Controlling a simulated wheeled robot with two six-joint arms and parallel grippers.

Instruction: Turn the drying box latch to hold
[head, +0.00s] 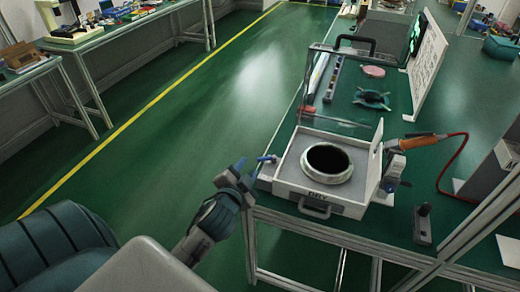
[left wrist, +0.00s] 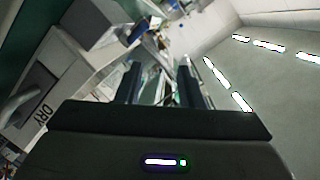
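The white drying box (head: 290,180), marked DRY, stands at the left end of the green bench with its clear lid (head: 340,90) raised. A round dark opening with a pale rim shows inside. A small blue lever (head: 267,158), seemingly the latch, sticks out from the box's left side. My left gripper (head: 240,168) is just left of the lever, apart from it. In the left wrist view its two dark fingers (left wrist: 158,85) are spread with nothing held between them. The box front (left wrist: 32,105) and a blue piece (left wrist: 138,30), likely the lever, also show there. My right gripper is out of view.
Behind the box lie a dark green star-shaped part (head: 371,98) and a pink disc (head: 373,71). An orange-handled tool (head: 415,142) with a red cable is right of the box. A small black switch unit (head: 423,225) stands at front right. Open floor lies left.

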